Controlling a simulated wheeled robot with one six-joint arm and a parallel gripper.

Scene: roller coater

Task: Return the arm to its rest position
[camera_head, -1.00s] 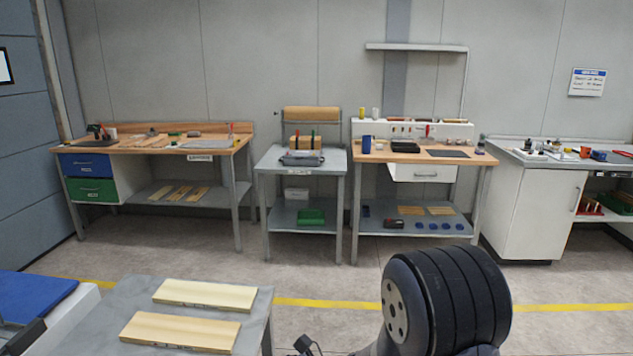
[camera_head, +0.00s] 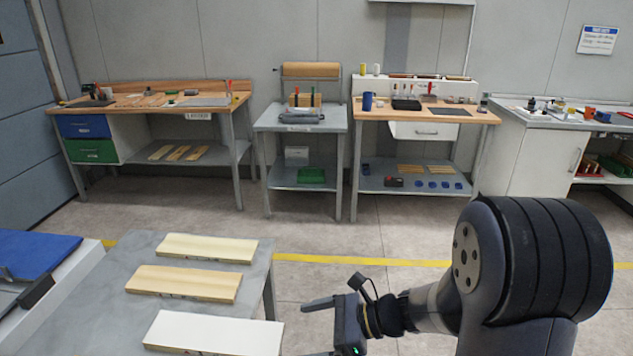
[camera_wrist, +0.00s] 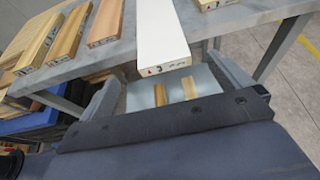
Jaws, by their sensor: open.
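My gripper (camera_head: 322,328) is at the lower middle of the head view, open and empty, pointing left beside the right edge of a grey table (camera_head: 133,252). My arm's dark links stand to its right. In the wrist view my gripper (camera_wrist: 168,95) shows its two fingers spread, with nothing between them but a lower surface seen beyond. A white board (camera_head: 212,332) lies on the table close to the gripper; it also shows in the wrist view (camera_wrist: 160,35).
Two pale wooden boards, a far one (camera_head: 205,248) and a middle one (camera_head: 183,283), lie on the grey table. A blue-topped surface (camera_head: 35,252) is at left. Benches stand along the wall, including one with a roller (camera_head: 310,70). Open floor lies between.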

